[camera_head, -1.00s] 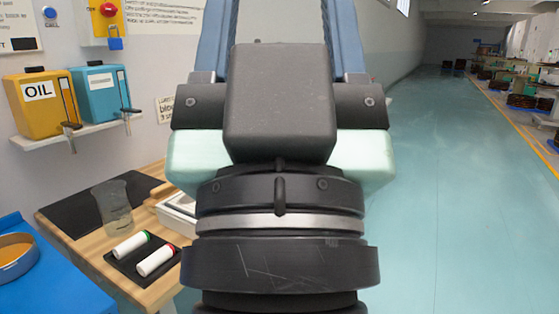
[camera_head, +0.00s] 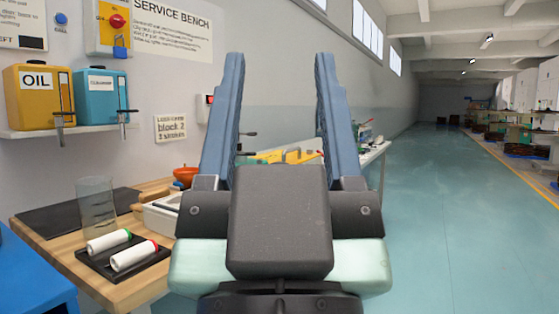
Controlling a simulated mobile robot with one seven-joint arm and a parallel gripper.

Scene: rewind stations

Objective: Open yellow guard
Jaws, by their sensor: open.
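A yellow part (camera_head: 285,156), which looks like the yellow guard, shows between my two fingers in the head view. It lies at a bench (camera_head: 376,150) further back along the wall. My fingers and gripper body hide much of what is around it. I cannot tell whether it is open or shut. My gripper (camera_head: 279,62) is open and empty, with its two blue fingers upright and wide apart. It is nearer to me than the yellow part and appears not to touch it.
A wooden bench (camera_head: 150,292) at left holds a clear beaker (camera_head: 97,207) and a black tray with two white cylinders (camera_head: 134,256). A yellow OIL container (camera_head: 38,98) and a blue container (camera_head: 98,95) stand on a wall shelf. The floor (camera_head: 445,220) at right is clear.

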